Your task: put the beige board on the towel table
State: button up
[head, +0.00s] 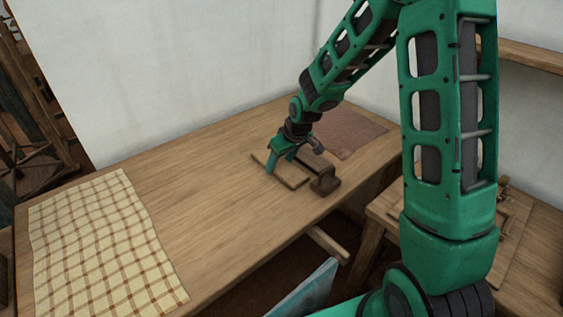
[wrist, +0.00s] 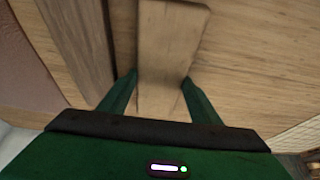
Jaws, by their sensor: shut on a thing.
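The beige board (wrist: 168,45) is a narrow, flat wooden piece between my fingers in the wrist view. In the head view the board (head: 292,181) shows below my gripper (head: 283,163), at or just above the wooden tabletop; I cannot tell whether it touches. My gripper is shut on the board; its fingers (wrist: 160,95) lie along the board's two sides. The towel table (head: 200,200) is a long wooden table, with a cream checked towel (head: 100,245) on its left end.
A dark brown wooden block (head: 325,181) stands just right of the board, near the table's front edge. A reddish-brown mat (head: 345,132) lies at the back right. A dark strip (wrist: 80,35) shows left of the board. The tabletop between towel and gripper is clear.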

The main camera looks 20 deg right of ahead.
jog(key=o, duration=1.2)
jog(key=v, duration=1.2)
jog(key=s+d+r+m+g+h, duration=0.1)
jog(key=s+d+r+m, duration=0.15)
jog(key=s+d, duration=0.45)
jog(key=s+d+r+m+g+h, duration=0.1)
jog(key=s+d+m, duration=0.3)
jog(key=s, duration=0.5)
jog(key=s+d+m, duration=0.1)
jog(key=s, duration=0.5)
jog(key=s+d+m+g, duration=0.1)
jog(key=s+d+m, duration=0.1)
jog(key=s, duration=0.4)
jog(key=s+d+r+m+g, duration=0.1)
jog(key=s+d, duration=0.1)
jog(key=s, duration=0.4)
jog(key=shift+s+d, duration=0.1)
jog(key=shift+s, duration=0.05)
